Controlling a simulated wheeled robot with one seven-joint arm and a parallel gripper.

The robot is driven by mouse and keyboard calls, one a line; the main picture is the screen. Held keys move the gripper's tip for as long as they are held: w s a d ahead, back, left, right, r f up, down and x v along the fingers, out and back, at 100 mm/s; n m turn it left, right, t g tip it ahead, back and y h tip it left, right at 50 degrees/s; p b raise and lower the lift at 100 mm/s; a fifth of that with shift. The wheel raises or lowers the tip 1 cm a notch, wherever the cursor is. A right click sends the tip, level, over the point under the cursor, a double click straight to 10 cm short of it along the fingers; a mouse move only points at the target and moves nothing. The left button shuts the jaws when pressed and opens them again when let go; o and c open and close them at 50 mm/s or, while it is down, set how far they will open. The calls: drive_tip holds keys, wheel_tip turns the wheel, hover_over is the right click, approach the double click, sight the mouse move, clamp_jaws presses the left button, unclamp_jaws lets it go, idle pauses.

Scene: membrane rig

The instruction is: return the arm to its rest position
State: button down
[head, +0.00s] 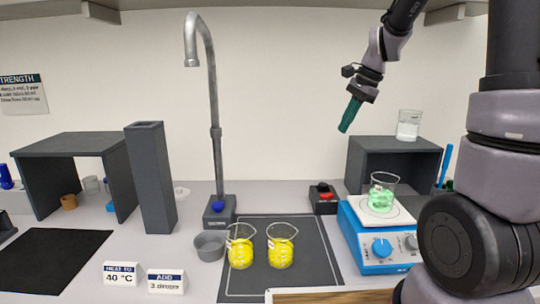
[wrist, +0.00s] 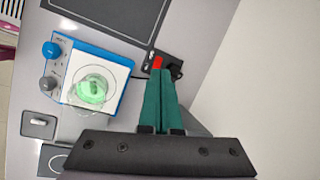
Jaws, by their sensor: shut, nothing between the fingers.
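My arm comes in from the upper right in the head view and hangs above the bench. My gripper (head: 345,127) has green fingers pointing down and to the left, clear of everything below. In the wrist view my gripper (wrist: 160,75) shows its two green fingers together, shut with nothing between them. A red-topped black device (head: 324,193) stands on the bench below; in the wrist view its red part (wrist: 157,62) appears just beyond the fingertips.
A blue stirrer hotplate (head: 372,250) carries a beaker of green liquid (head: 381,195). Two beakers of yellow liquid (head: 240,252) (head: 281,250) stand on a dark mat (head: 315,285). A tall tap (head: 214,110) rises at centre-left. A dark shelf (head: 375,142) holds a beaker (head: 409,124).

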drive_tip(key=s+r+n+t+h, duration=0.1)
drive_tip(key=s+r+n, duration=0.3)
drive_tip(key=s, duration=0.6)
drive_tip(key=s+d+r+n+t, duration=0.1)
drive_tip(key=s+r+n+t, duration=0.3)
drive_tip(key=s, duration=0.6)
drive_tip(key=shift+d+r+n+h, duration=0.25)
drive_tip(key=shift+r+n+h, duration=0.15)
drive_tip(key=shift+r+n, duration=0.4)
drive_tip(key=shift+f, duration=0.15)
